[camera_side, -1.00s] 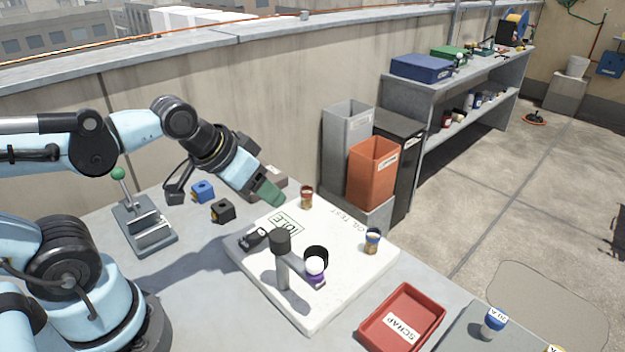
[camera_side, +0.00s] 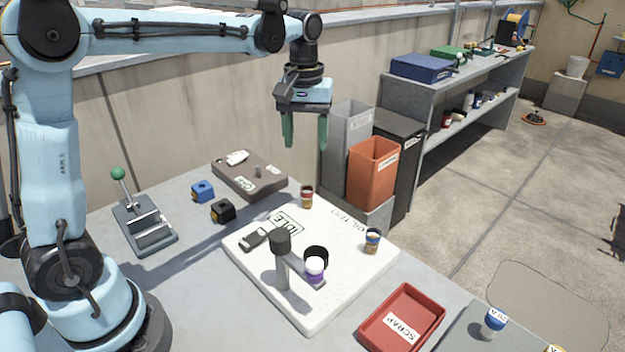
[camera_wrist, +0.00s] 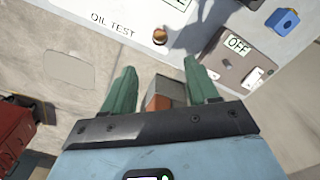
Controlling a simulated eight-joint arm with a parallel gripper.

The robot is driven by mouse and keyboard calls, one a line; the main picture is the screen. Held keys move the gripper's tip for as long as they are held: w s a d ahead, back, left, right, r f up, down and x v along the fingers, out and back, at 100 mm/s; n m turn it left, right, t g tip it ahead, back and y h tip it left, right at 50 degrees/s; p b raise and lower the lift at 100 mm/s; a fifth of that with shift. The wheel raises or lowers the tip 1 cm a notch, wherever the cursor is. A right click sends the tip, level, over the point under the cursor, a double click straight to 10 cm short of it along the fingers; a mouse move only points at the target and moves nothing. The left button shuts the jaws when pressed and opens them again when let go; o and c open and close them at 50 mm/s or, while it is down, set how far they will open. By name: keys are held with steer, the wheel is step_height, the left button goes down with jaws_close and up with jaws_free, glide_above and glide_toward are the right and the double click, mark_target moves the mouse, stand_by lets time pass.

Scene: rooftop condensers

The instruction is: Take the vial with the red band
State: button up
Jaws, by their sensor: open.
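A small vial (camera_side: 306,197) with a reddish-brown top and pale middle stands upright at the back corner of the white OIL TEST board (camera_side: 345,290). It also shows from above in the wrist view (camera_wrist: 160,36); its band is too small to tell for certain. A blue-topped vial (camera_side: 372,241) stands at the board's right side. A white and purple vial (camera_side: 315,271) is at the black ring of the grey stand (camera_side: 283,270). My gripper (camera_side: 305,140), with green fingers, is open and empty, pointing down well above the reddish-brown vial.
A red SCRAP tray (camera_side: 402,318) lies right of the board. A brown OFF box (camera_side: 250,180), blue and black blocks, and a green-knobbed lever (camera_side: 145,220) are to the left. Grey, orange (camera_side: 373,172) and black bins stand beyond the table. A blue-capped container (camera_side: 493,322) is at right.

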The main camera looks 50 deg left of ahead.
glide_above(307, 187)
step_height(307, 187, down, 6)
steer(key=shift+w+f, duration=0.15)
steer(key=shift+f, duration=0.1)
steer(key=shift+s+f, duration=0.2)
steer(key=shift+f, duration=2.7)
steer(key=shift+c, duration=0.4)
jaws_close()
steer(key=shift+r, duration=0.1)
